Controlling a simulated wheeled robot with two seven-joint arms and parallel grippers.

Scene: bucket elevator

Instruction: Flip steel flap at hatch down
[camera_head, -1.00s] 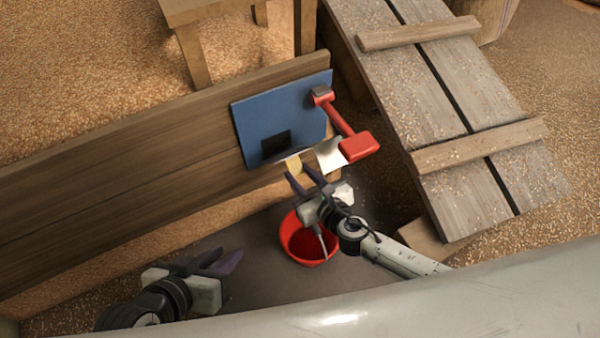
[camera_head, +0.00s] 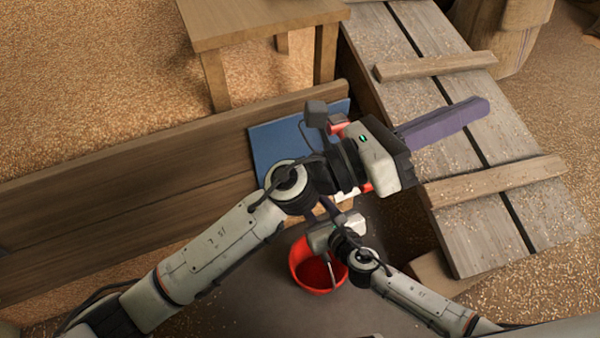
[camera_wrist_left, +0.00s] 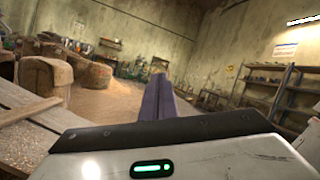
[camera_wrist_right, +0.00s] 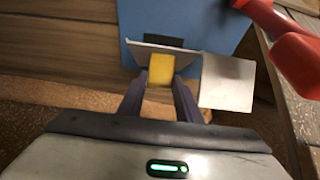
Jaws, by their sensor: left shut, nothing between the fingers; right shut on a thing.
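In the right wrist view, a blue panel (camera_wrist_right: 212,25) with a dark hatch opening has a thin steel lip (camera_wrist_right: 165,48) below it. A yellow tab (camera_wrist_right: 161,68) hangs under the lip, and a square steel plate (camera_wrist_right: 228,84) is to its right. I cannot tell which steel piece is the flap. My right gripper (camera_wrist_right: 158,84) is shut on the yellow tab. My left gripper (camera_head: 478,109) is shut and empty, pointing right above the ramp. The left arm hides the hatch and right fingertips from the head view; the panel's left part (camera_head: 272,152) shows.
A red lever (camera_wrist_right: 295,58) is right of the plate in the right wrist view. A red bucket (camera_head: 312,277) stands below my right gripper. The cleated wooden ramp (camera_head: 500,225) is at right. A wooden wall (camera_head: 120,185) and table (camera_head: 255,18) lie left and behind.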

